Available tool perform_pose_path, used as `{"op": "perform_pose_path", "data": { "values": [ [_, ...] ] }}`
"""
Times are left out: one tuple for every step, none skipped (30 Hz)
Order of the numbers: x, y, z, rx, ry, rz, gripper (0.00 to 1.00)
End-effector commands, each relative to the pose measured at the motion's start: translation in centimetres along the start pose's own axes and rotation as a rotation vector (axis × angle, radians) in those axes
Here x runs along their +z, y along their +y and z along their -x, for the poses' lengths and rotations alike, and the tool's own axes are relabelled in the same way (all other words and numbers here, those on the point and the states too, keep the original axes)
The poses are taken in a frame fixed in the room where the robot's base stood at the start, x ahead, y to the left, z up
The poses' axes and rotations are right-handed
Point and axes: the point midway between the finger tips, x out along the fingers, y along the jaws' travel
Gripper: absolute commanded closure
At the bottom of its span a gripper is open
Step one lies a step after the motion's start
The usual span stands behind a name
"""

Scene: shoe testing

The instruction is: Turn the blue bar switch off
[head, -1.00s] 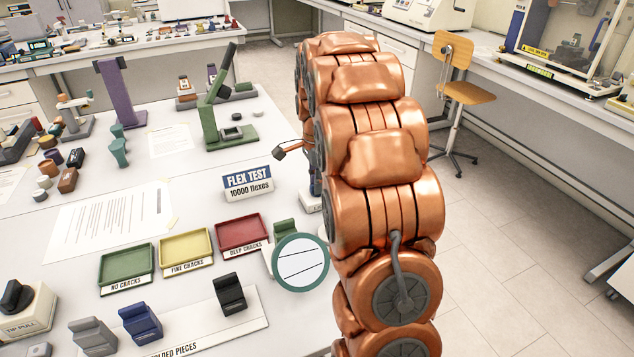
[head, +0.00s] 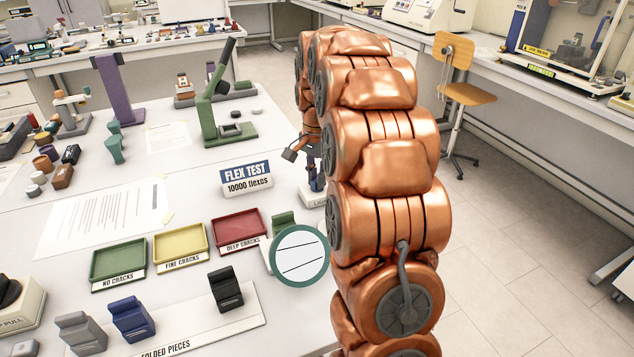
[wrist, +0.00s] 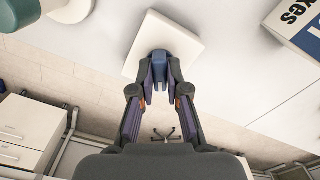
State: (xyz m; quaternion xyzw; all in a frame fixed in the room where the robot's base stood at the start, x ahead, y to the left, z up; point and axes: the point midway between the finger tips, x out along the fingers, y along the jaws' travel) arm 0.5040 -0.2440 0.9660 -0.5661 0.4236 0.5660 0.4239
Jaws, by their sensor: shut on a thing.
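The blue bar switch (wrist: 162,68) stands on a white square base (wrist: 180,25) in the wrist view. My gripper (wrist: 160,86) is shut on the blue bar, with one dark fingertip on each side of it. In the head view the white base (head: 313,197) sits at the table's right edge, right of the flex test sign. The lower part of the bar and the label on the base are partly hidden.
The FLEX TEST sign (head: 246,178) stands close to the switch; it also shows in the wrist view (wrist: 300,25). A round magnifier (head: 299,256) stands in front. Coloured trays (head: 181,246) and folded pieces lie further left. A green press (head: 222,110) stands behind. Floor is right of the table.

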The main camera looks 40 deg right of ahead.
Motion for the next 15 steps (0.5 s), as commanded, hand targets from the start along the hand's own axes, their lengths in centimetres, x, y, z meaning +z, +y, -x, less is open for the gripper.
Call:
{"op": "perform_pose_path", "data": {
  "values": [
    [0.02, -0.09, -0.21, -0.002, 0.001, 0.045, 1.0],
    [0.01, -0.07, -0.2, -0.002, 0.001, 0.073, 1.0],
    [0.01, -0.05, -0.19, -0.001, 0.001, 0.112, 1.0],
    [0.03, -0.06, -0.19, -0.001, 0.001, 0.14, 1.0],
    [0.05, -0.06, -0.18, -0.001, 0.0, 0.169, 1.0],
    [0.06, -0.07, -0.18, -0.001, 0.0, 0.207, 1.0],
    [0.06, -0.06, -0.17, -0.001, 0.0, 0.236, 1.0],
    [0.06, -0.05, -0.17, -0.001, 0.0, 0.264, 1.0],
    [0.05, -0.05, -0.17, -0.001, 0.0, 0.302, 1.0],
    [0.05, -0.05, -0.17, -0.002, 0.0, 0.33, 1.0],
    [0.05, -0.06, -0.17, -0.002, 0.0, 0.359, 1.0],
    [0.05, -0.07, -0.16, -0.001, 0.0, 0.397, 1.0],
    [0.05, -0.07, -0.16, -0.001, 0.001, 0.426, 1.0],
    [0.05, -0.07, -0.16, 0.0, 0.001, 0.455, 1.0],
    [0.06, -0.09, -0.14, -0.001, 0.001, 0.493, 1.0]
  ]
}}
